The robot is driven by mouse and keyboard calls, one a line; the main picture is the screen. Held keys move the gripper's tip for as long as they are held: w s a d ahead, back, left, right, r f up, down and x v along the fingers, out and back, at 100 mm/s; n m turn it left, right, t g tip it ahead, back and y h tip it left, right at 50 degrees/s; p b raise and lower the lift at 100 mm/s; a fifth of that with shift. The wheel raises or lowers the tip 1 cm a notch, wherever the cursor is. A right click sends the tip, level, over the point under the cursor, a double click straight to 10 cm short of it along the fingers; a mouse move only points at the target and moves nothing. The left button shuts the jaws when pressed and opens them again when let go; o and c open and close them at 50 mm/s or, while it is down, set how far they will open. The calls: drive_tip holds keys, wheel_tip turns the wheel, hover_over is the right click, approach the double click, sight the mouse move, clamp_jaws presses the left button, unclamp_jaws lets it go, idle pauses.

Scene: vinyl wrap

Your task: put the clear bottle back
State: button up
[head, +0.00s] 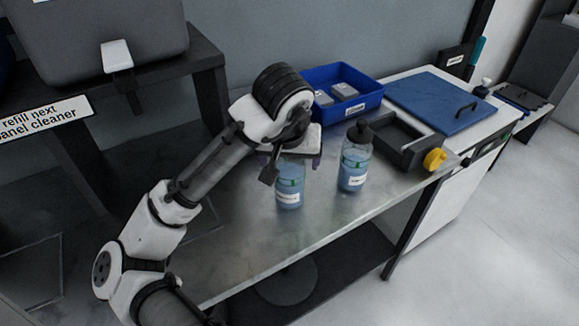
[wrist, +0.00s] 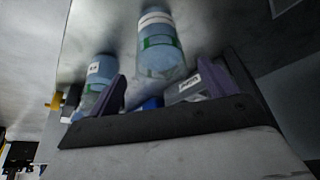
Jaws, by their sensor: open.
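Two clear bottles with blue liquid, green bands and white labels stand upright on the metal bench. The left bottle (head: 289,187) is under my gripper (head: 289,163), which hides its top. The right bottle (head: 355,167) has a black cap and stands apart from the gripper. My gripper is open, one purple finger to each side of the left bottle in the head view. The upside-down wrist view shows one bottle (wrist: 161,46) in line with the gap between the fingers and the other bottle (wrist: 97,84) beyond the left finger. I cannot tell whether the fingers touch glass.
A blue bin (head: 361,106) with grey boxes stands behind the bottles. A dark open tray (head: 392,152) with a yellow knob (head: 434,160) is to the right. A blue lid with a handle (head: 430,96) lies on the white unit. The bench front (head: 262,245) is clear.

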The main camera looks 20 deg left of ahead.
drive_tip(key=v, duration=0.6)
drive_tip(key=shift+s+r, duration=0.2)
drive_tip(key=shift+r, duration=0.2)
